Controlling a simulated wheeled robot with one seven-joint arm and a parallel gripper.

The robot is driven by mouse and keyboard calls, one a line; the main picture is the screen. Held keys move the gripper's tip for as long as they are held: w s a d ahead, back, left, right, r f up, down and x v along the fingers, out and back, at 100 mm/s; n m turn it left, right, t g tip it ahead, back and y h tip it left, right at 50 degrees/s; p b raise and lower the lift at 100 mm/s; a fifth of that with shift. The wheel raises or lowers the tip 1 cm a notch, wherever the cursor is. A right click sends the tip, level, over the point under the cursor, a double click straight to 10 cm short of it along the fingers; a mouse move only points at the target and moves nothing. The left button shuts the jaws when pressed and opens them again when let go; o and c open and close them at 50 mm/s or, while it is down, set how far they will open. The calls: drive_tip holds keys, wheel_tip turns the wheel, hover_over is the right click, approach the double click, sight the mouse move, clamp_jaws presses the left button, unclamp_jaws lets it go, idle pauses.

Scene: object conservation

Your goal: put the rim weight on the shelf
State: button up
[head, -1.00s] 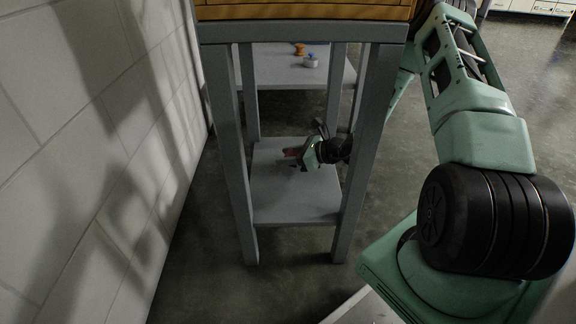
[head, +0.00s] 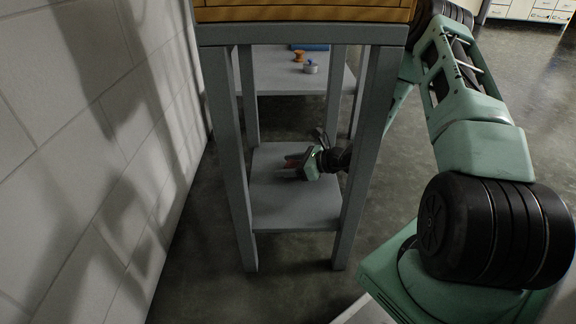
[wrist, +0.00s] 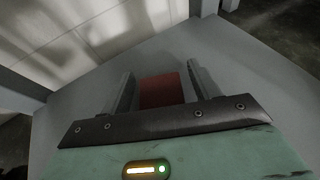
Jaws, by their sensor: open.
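A dark red block (wrist: 160,92), likely the rim weight, lies between the two fingers of my gripper (wrist: 160,72) in the wrist view. In the head view it is a small reddish shape (head: 293,158) at the gripper's tip. My gripper (head: 298,163) is low over the lower shelf (head: 297,209) of the grey stand, reaching in from the right. Its fingers are open, one on each side of the block, with a gap visible at the left finger. The block's near end is hidden behind the gripper body.
The stand's grey legs (head: 232,150) and top frame (head: 300,34) surround the lower shelf. Behind stands a grey table (head: 275,78) with an orange spool (head: 298,57), a grey knobbed object (head: 310,67) and a blue item (head: 309,47). A white block wall (head: 80,150) is at left.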

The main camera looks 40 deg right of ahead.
drive_tip(key=p+v, duration=0.5)
drive_tip(key=v, duration=0.5)
drive_tip(key=shift+s+d+r, duration=0.1)
drive_tip(key=shift+s+r, duration=0.2)
drive_tip(key=shift+s+d+p, duration=0.25)
drive_tip(key=shift+s+p, duration=0.1)
drive_tip(key=shift+s, duration=0.05)
drive_tip(key=shift+d, duration=0.1)
